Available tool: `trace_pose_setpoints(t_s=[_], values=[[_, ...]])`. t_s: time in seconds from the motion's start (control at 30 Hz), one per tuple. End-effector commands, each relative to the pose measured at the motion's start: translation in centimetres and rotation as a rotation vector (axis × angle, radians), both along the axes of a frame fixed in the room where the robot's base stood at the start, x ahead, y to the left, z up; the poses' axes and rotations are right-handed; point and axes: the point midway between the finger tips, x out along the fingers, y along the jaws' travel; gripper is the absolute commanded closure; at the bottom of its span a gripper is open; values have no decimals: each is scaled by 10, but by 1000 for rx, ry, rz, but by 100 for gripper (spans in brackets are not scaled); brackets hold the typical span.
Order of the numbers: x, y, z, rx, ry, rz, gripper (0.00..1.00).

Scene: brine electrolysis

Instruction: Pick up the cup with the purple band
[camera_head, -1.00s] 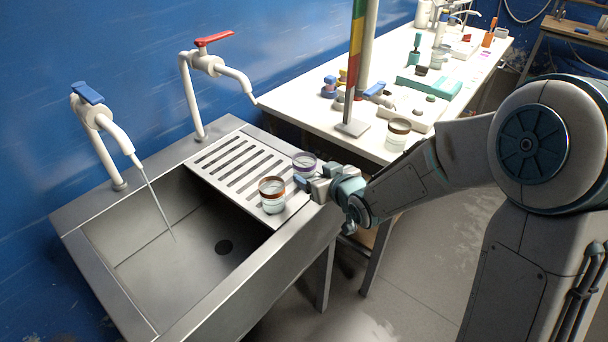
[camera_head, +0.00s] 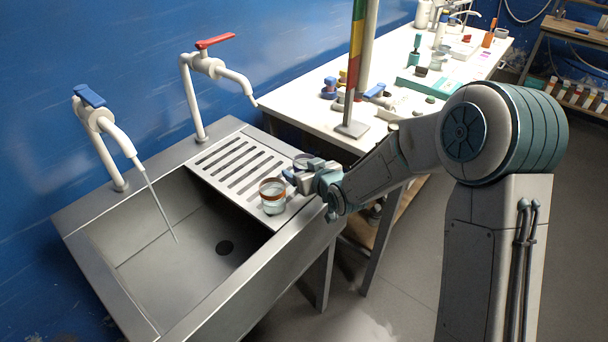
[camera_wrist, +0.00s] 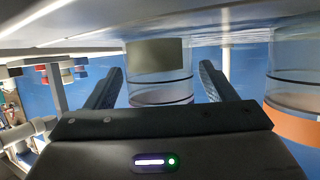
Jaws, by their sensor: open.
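The cup with the purple band (camera_head: 300,158) stands on the slotted drainboard of the sink, its lower part hidden by my gripper (camera_head: 301,171) in the head view. In the wrist view, which looks upside down, a clear cup with a thin purplish band (camera_wrist: 162,97) shows between my two open fingers (camera_wrist: 161,68). The fingers are on either side of it in the picture; I cannot tell whether they touch it. A cup with an orange-brown band (camera_head: 272,196) stands close by on the drainboard, and shows at the right of the wrist view (camera_wrist: 294,124).
The steel sink basin (camera_head: 190,255) is left of the drainboard (camera_head: 222,172), with water running from the blue-handled tap (camera_head: 100,118). A red-handled tap (camera_head: 208,66) rises behind. A white bench (camera_head: 300,92) with lab items stands at the back right.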

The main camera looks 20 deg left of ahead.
Motion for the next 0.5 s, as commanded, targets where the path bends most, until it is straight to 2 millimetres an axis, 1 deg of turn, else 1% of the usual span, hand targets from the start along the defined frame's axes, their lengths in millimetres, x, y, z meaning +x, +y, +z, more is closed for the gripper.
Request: trace_pose_setpoints(t_s=[0.07, 0.17, 0.2, 0.27, 0.5], values=[[0, 0, 0, 0, 0, 0, 23], [0, 0, 0, 0, 0, 0, 48], [0, 0, 0, 0, 0, 0, 59], [0, 0, 0, 0, 0, 0, 75], [0, 0, 1, 1, -1, 0, 76]])
